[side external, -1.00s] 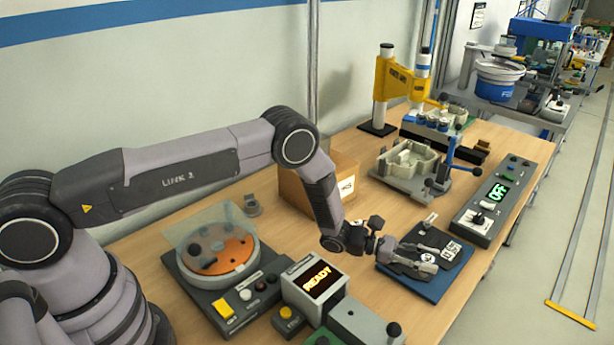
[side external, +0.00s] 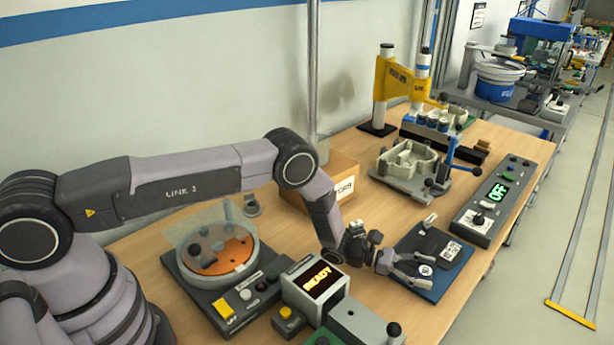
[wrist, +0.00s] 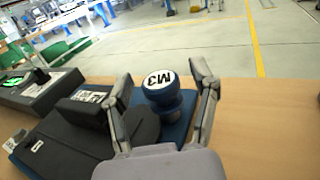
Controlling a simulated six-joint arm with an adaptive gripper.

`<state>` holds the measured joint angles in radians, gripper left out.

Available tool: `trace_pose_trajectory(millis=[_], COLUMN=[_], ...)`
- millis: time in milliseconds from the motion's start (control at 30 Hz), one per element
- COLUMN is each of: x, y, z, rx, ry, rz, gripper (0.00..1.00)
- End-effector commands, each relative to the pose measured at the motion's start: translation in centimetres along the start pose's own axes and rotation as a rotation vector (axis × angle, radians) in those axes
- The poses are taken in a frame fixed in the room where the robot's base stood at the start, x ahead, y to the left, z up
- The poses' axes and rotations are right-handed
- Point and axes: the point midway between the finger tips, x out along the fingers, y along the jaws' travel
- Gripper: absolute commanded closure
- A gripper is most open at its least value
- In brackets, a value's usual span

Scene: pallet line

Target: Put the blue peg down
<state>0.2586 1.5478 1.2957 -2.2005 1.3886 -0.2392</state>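The blue peg (wrist: 174,112) has a wide cap with a white top marked M3. It stands at the blue base plate (side external: 428,288) with the black block (wrist: 82,113); whether its foot sits in a hole is hidden. In the side view, its white top (side external: 425,270) shows at the fingertips. My gripper (side external: 414,269) is open, low and nearly level, with its fingers reaching toward the peg from the left. In the wrist view, my gripper (wrist: 165,77) has one finger on each side of the peg, with a clear gap on the left; contact on the right is hard to tell.
A control box showing OFF (side external: 498,200) stands right of the plate. The READY box (side external: 315,288) is close to my wrist on the left. A cardboard box (side external: 340,180) and a grey fixture (side external: 408,165) stand behind. Bare table (side external: 440,325) lies in front.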

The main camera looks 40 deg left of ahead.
Motion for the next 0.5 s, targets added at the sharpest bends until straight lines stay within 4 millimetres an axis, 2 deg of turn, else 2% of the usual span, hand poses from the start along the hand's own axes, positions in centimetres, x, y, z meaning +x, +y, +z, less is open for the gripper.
trace_pose_trajectory(millis=[267, 367, 500], x=[-0.5, -2.0, -5.2], y=[0.0, 0.1, 0.2], z=[0.3, 0.2, 0.2], rx=[-0.002, -0.002, -0.004], ry=[0.001, 0.003, 0.002], rz=[0.002, 0.003, 0.005], gripper=[0.41, 0.41, 0.41])
